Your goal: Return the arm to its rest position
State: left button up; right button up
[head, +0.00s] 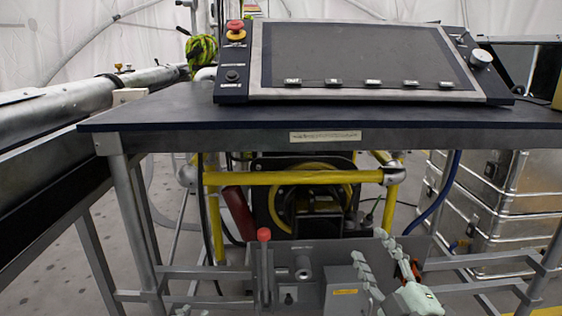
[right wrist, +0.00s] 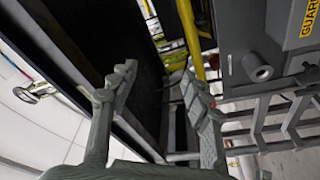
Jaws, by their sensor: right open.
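My right gripper (head: 369,248) is low at the bottom right of centre in the head view, in front of a grey box (head: 310,262) under the table. Its two pale green fingers are apart, with nothing between them. In the right wrist view the same gripper (right wrist: 160,76) is open and empty, beside the dark table panel. Whether a finger touches the grey box cannot be told.
The dark table (head: 300,118) bears a tilted control panel (head: 360,60) with a red button (head: 235,25). A red-knobbed lever (head: 264,236) stands on the grey box. Yellow tubing (head: 290,178) lies behind, metal cases (head: 490,190) at right, a large pipe (head: 80,98) at left.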

jog(key=s+d+f+m+g+h+p, duration=0.25)
jog(key=d+f+m+g, duration=0.2)
jog(key=f, duration=0.35)
jog(key=s+d+f+m+g+h+p, duration=0.2)
jog(key=s+d+f+m+g+h, duration=0.15)
jog(key=d+f, duration=0.35)
pick_arm(q)
jog(key=s+a+f+g+y+p, duration=0.1)
jog(key=s+a+f+g, duration=0.2)
jog(key=s, duration=0.3)
jog(key=s+a+f+n+g+y, duration=0.1)
jog(key=s+a+f+g, duration=0.2)
jog(key=s+f, duration=0.3)
jog(key=s+a+f+g+y+p, duration=0.1)
jog(key=s+a+f+g, duration=0.2)
jog(key=s, duration=0.5)
jog(key=shift+f+g+p, duration=0.3)
jog(key=shift+f+g, duration=0.5)
jog(key=shift+g, duration=0.1)
pick_arm(e)
jog(key=s+a+f+m+g, duration=0.1)
jog(key=s+f+g, duration=0.3)
jog(key=s, duration=0.5)
jog(key=s+a+f+m+g, duration=0.1)
jog(key=s+f+m+g, duration=0.2)
jog(key=s+f, duration=0.5)
jog(key=shift+s+f+g+y, duration=0.3)
jog(key=shift+s+g, duration=0.3)
jog(key=shift+s, duration=0.1)
